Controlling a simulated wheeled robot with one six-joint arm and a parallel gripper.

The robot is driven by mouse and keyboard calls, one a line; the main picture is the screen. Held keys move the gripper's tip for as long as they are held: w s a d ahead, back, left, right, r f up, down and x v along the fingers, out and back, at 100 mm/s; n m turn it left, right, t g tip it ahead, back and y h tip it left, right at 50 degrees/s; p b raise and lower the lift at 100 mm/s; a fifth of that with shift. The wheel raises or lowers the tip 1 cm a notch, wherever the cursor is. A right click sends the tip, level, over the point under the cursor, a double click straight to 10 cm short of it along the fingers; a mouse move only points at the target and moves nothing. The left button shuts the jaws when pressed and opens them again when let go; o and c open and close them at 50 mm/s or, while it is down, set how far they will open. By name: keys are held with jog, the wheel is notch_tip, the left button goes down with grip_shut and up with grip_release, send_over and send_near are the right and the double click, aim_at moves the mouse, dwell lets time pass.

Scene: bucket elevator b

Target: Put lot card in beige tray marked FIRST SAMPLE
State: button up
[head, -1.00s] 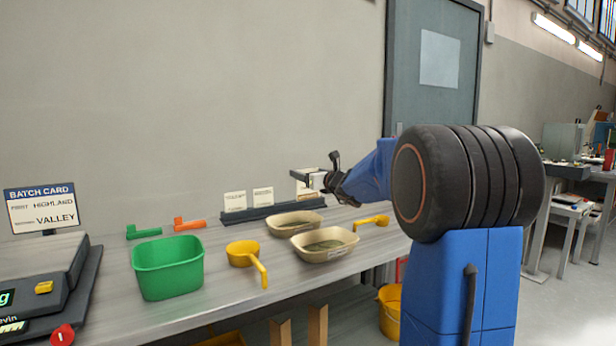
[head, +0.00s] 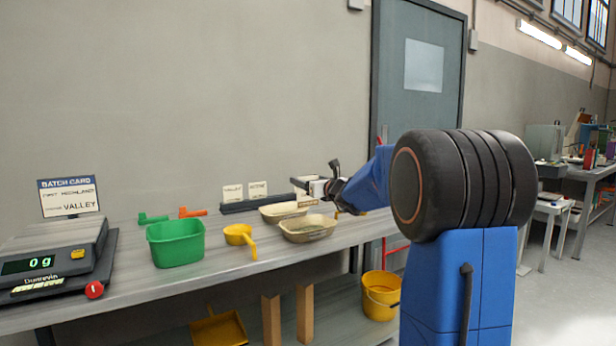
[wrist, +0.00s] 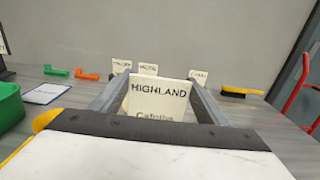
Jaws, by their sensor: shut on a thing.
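My gripper (head: 315,187) is shut on a cream lot card (wrist: 158,98) that reads HIGHLAND, with a smaller second line I cannot read surely. In the wrist view the card stands upright between the two fingers. In the head view the gripper is above the bench near two beige trays, one at the back (head: 270,217) and one in front (head: 292,233). The front tray holds something dark. Tray markings are too small to read here. Neither tray can be made out in the wrist view.
A dark rack (head: 240,207) with upright cards stands by the wall. A green bin (head: 175,243), yellow scoop (head: 237,235), scale (head: 60,262) reading 0 g and batch card sign (head: 68,197) stand to the left. A yellow bucket (head: 380,295) is below the bench.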

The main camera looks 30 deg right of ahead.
aim_at(308, 203)
jog(key=shift+f, duration=4.2)
jog(key=o, duration=1)
jog(key=shift+r, duration=0.1)
jog(key=shift+r, duration=3.4)
